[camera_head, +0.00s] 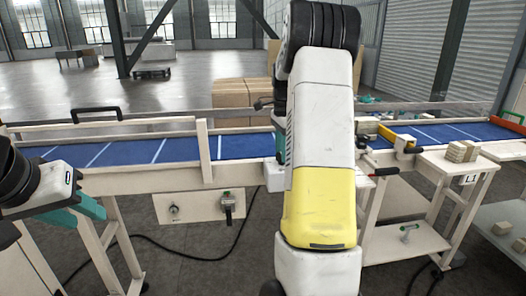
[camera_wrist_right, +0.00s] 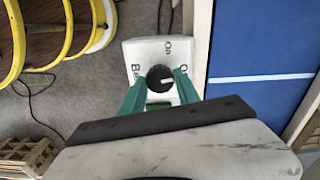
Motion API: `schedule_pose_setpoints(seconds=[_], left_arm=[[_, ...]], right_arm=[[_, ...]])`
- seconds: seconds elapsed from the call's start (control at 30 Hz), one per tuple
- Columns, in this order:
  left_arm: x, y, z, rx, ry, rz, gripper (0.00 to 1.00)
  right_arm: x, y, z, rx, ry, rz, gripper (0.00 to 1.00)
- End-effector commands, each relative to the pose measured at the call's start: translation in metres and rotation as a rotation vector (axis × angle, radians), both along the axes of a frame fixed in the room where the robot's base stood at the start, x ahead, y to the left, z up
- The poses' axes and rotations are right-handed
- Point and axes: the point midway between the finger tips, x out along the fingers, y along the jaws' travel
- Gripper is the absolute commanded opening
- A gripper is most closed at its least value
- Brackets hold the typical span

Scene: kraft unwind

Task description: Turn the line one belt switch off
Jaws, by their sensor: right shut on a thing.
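In the right wrist view, a white switch box (camera_wrist_right: 138,52) carries a round black knob (camera_wrist_right: 159,78) with a pale pointer mark aimed right. The label "On" is above the knob; side labels are partly covered. My right gripper (camera_wrist_right: 160,90) has its teal fingers on both sides of the knob and is shut on it. In the head view, my right arm hides most of this gripper; a white box (camera_head: 273,177) shows beside the arm at the belt's front edge. My left gripper (camera_head: 88,207) is at the left, away from the switch; its finger gap is unclear.
A blue belt (camera_head: 130,151) runs across behind the arms. A panel (camera_head: 199,206) with a knob and a lever hangs below its front rail. Stacked blocks (camera_head: 461,151) sit on the side table marked "L1" at right. Cardboard boxes (camera_head: 240,95) stand behind the belt.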

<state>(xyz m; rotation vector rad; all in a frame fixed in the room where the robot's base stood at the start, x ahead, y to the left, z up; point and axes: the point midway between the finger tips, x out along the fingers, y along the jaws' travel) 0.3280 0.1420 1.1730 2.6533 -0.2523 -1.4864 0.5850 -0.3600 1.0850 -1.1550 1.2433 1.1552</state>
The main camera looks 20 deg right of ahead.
Motion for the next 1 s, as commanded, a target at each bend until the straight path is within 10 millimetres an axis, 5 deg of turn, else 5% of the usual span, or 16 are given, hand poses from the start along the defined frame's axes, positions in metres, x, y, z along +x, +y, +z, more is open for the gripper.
schedule_pose_setpoints(seconds=[0.9, 0.93, 1.0], left_arm=[[0.0000, 0.0000, 0.0000, 0.000, 0.000, 0.000, 0.36], [0.0000, 0.0000, 0.0000, 0.000, 0.000, 0.000, 0.36], [0.0000, 0.0000, 0.0000, 0.000, 0.000, 0.000, 0.36]], right_arm=[[0.0005, 0.0007, -0.0001, 0.001, -0.001, -0.179, 0.00], [0.0005, 0.0008, -0.0002, 0.001, -0.001, -0.179, 0.42], [0.0005, 0.0007, -0.0002, 0.001, -0.001, -0.178, 0.56]])
